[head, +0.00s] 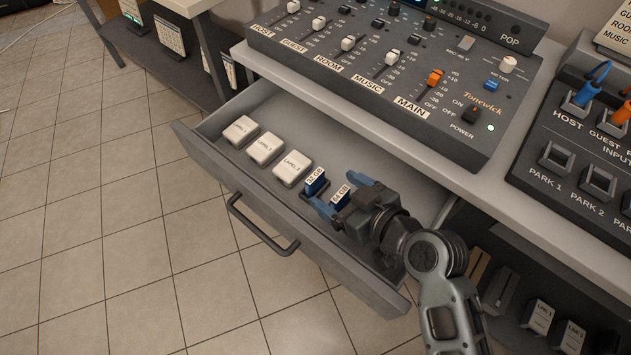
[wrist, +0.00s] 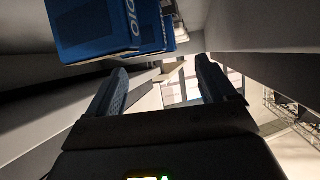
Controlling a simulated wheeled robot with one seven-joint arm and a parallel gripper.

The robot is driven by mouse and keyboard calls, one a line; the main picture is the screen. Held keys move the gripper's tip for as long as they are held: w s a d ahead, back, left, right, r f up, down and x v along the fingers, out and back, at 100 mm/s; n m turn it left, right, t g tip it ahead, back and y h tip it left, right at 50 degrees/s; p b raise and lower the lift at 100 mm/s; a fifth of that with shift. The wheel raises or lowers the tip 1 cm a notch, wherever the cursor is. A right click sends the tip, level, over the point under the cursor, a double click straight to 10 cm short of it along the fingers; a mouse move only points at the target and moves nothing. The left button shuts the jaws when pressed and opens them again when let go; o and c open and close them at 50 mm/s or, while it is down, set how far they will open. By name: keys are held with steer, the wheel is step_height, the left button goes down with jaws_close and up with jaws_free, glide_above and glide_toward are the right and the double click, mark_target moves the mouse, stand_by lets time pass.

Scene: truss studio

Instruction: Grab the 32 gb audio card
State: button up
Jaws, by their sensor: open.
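The 32 GB audio card (head: 315,183) is a blue card with a white "32 GB" label, standing in the open drawer. A similar blue card labelled "64 GB" (head: 341,195) stands just right of it, nearer my gripper. My gripper (head: 338,194) is open and low over the drawer, its blue fingers on either side of the 64 GB card in the head view. In the wrist view, a large blue card (wrist: 95,28) fills the upper left, with more blue behind it. Nothing shows between the fingertips (wrist: 160,70) there except background. I cannot tell whether a finger touches either card.
The drawer (head: 215,160) also holds white label blocks (head: 263,148) in a row to the left. Its front carries a dark handle (head: 262,228). A mixer (head: 400,65) sits on the desk above, overhanging the drawer's back. A patch panel (head: 575,160) stands at right.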

mark_target(316, 178)
steer(key=shift+x, duration=3.25)
steer(key=shift+r, duration=0.15)
steer(key=shift+c, duration=0.3)
steer(key=c, duration=1)
